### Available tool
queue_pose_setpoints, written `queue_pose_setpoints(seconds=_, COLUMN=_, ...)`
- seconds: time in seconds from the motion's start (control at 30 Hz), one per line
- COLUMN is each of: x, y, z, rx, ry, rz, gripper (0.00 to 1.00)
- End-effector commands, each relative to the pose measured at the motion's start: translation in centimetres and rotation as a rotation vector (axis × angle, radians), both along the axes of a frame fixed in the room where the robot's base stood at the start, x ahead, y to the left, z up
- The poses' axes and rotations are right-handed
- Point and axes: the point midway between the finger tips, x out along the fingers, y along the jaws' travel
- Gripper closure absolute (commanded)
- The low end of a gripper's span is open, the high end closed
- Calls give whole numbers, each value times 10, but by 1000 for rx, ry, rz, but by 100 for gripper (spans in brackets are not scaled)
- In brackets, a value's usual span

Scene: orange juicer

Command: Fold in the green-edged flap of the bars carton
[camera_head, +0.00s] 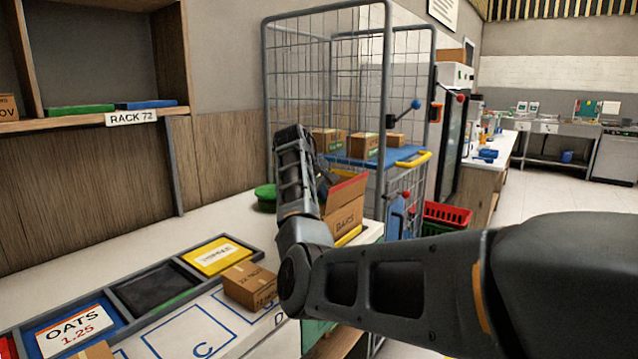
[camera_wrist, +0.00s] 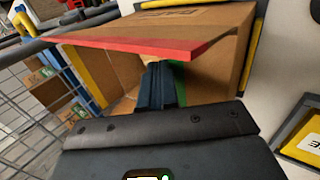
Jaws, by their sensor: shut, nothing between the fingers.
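The brown bars carton (camera_head: 345,222) stands on the counter beyond my arm, its top open. A red-edged flap (camera_head: 348,187) sticks up from it. In the wrist view the carton (camera_wrist: 216,77) fills the upper middle, and the red-edged flap (camera_wrist: 140,45) spans across above my fingers. A short green edge (camera_wrist: 178,74) shows just right of my fingers, mostly hidden behind them; its flap's angle is hard to tell. My gripper (camera_wrist: 160,72) is shut and empty, its fingertips at the carton's opening, close to the green edge. I cannot tell whether they touch.
A wire cage (camera_head: 325,80) with small boxes on a blue shelf stands behind the carton. A small brown box (camera_head: 250,285) sits beside the trays on the counter. A green round object (camera_head: 265,195) lies left of my arm. Yellow strips (camera_wrist: 253,45) flank the carton.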

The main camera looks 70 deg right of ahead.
Motion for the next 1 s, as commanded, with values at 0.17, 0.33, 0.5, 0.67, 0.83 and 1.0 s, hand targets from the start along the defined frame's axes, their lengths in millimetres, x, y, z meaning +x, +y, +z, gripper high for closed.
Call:
queue_pose_setpoints(seconds=0.17, x=-1, y=-3, z=-3, rx=-1, ry=2, rz=0, gripper=100)
queue_pose_setpoints(seconds=0.33, x=-1, y=-5, z=-8, rx=0, ry=1, rz=0, gripper=100)
queue_pose_setpoints(seconds=0.5, x=-1, y=-5, z=-9, rx=0, ry=1, rz=0, gripper=100)
queue_pose_setpoints(seconds=0.67, x=-1, y=-5, z=-9, rx=0, ry=1, rz=0, gripper=100)
queue_pose_setpoints(seconds=0.83, x=-1, y=-5, z=-9, rx=0, ry=1, rz=1, gripper=100)
queue_pose_setpoints(seconds=1.0, x=-1, y=-5, z=-9, rx=-1, ry=1, rz=1, gripper=100)
